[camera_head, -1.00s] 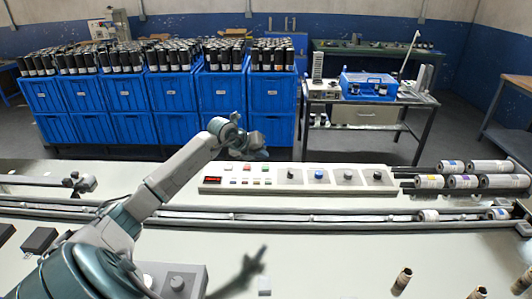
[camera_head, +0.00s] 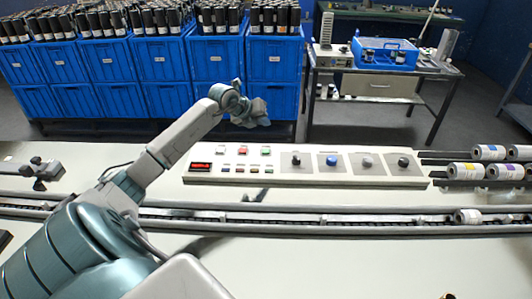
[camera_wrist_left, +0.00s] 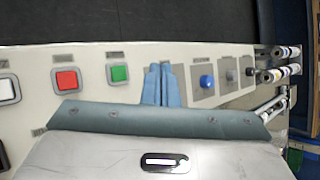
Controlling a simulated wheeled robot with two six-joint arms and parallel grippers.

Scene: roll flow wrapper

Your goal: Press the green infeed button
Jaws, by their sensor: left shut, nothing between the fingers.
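The green button (camera_head: 266,151) is on the white control panel (camera_head: 225,177), at the right end of a short row with a red button (camera_head: 239,151) and a white button (camera_head: 215,150). My left gripper (camera_head: 258,117) is in the air above and behind that row in the head view. In the left wrist view its blue fingers (camera_wrist_left: 161,84) are together with nothing between them. There the green button (camera_wrist_left: 119,73) is just left of the fingers, and the red button (camera_wrist_left: 67,80) is further left. No contact with the green button shows. My right gripper is out of view.
Knobs and a blue button (camera_head: 332,160) fill the right of the panel. A conveyor rail (camera_head: 340,222) runs in front. Printed rolls (camera_head: 489,152) lie at the right. Blue crates (camera_head: 270,63) with dark cylinders stand behind, beside a cart (camera_head: 390,72).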

